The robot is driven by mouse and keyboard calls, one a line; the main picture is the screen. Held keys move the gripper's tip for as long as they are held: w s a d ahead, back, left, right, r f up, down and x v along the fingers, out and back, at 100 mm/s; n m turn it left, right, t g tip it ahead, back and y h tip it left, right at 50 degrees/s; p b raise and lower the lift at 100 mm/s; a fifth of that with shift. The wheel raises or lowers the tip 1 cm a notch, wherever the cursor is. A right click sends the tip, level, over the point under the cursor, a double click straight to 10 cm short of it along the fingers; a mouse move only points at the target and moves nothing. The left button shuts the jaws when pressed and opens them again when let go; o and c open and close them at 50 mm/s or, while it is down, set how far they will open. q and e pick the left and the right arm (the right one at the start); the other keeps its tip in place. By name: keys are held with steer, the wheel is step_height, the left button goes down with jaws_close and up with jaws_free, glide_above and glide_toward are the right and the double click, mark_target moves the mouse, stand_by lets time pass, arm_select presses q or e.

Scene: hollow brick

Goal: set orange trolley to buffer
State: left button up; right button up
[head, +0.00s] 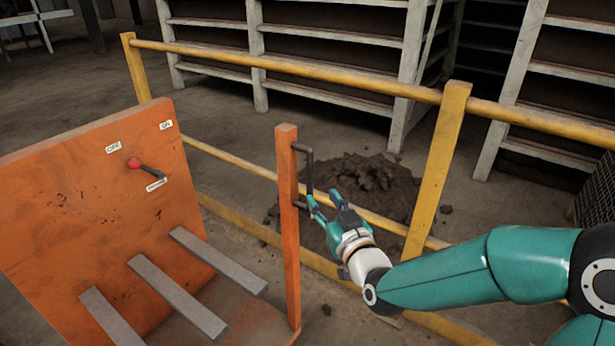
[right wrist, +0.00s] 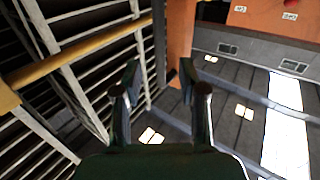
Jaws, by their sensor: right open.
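The orange trolley (head: 105,215) stands at the left in the head view. Its panel carries a lever with a red knob (head: 134,163) and small white labels, two reading OFF and ON; the lower one is too small to read. The knob points left, below the OFF label. An orange post (head: 288,230) at its right side bears a black handle (head: 309,170). My right gripper (head: 324,199) is open at the handle's lower end. In the right wrist view its fingers (right wrist: 158,75) stand apart near the dark handle, beside the orange post (right wrist: 181,40); contact is unclear. My left gripper is not in view.
Yellow railings (head: 290,66) run behind the trolley and my right arm. Grey bars (head: 178,297) jut from the trolley panel. A dark heap of rubble (head: 370,180) lies beyond the railing, before grey shelving (head: 330,45).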

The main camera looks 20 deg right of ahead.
mark_target(311, 183)
steer(key=w, duration=0.8)
steer(key=shift+w+a+p, duration=0.2)
steer(key=shift+a+p, duration=0.15)
steer(key=shift+p, duration=0.05)
jaws_close()
